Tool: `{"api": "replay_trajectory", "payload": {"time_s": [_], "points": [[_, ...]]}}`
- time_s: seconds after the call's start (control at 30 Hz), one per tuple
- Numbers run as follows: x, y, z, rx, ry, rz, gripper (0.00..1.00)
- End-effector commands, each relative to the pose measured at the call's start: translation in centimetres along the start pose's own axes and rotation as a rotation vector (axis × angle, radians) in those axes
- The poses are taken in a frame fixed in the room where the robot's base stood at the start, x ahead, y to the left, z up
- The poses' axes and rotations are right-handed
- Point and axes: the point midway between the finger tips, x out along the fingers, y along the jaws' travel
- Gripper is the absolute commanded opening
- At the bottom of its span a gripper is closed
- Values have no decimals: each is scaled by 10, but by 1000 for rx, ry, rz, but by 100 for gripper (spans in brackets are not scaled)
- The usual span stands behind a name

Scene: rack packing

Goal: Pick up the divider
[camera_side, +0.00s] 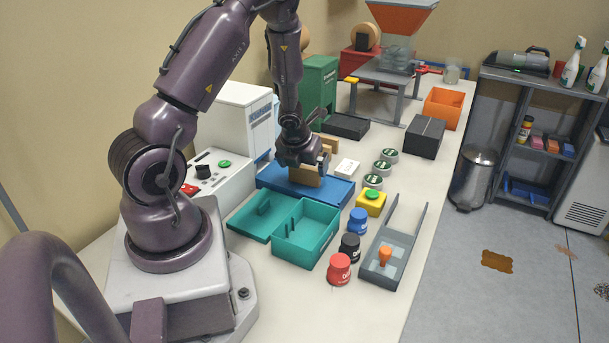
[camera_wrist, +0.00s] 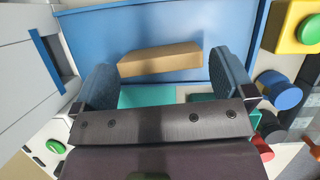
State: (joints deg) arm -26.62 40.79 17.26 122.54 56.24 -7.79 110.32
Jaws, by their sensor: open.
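A tan bar-shaped block (camera_side: 305,178), which seems to be the divider, is at the blue tray (camera_side: 331,191), directly below my gripper (camera_side: 308,166). In the wrist view the tan block (camera_wrist: 160,58) lies slightly tilted over the blue surface (camera_wrist: 90,30). My gripper (camera_wrist: 165,82) is open there, with its two blue-grey fingers apart on either side of the block's span. A gap shows between the block and each finger, and nothing is gripped. My gripper hides part of the block in the side view.
A teal two-part box (camera_side: 306,236) stands in front of the blue tray. Red (camera_side: 339,268), black (camera_side: 349,246) and blue (camera_side: 357,222) jars, a yellow button box (camera_side: 371,204) and a grey holder (camera_side: 383,272) stand to its right. A white machine (camera_side: 215,172) stands left.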

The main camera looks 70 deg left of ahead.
Motion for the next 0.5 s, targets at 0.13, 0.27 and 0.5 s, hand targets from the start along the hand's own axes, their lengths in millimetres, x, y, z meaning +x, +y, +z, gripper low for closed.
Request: {"api": "replay_trajectory", "payload": {"time_s": [0.13,0.27,0.5], "points": [[23,1,0,1,4,3,100],[36,1,1,-1,2,2,100],[39,1,1,-1,0,0,100]]}}
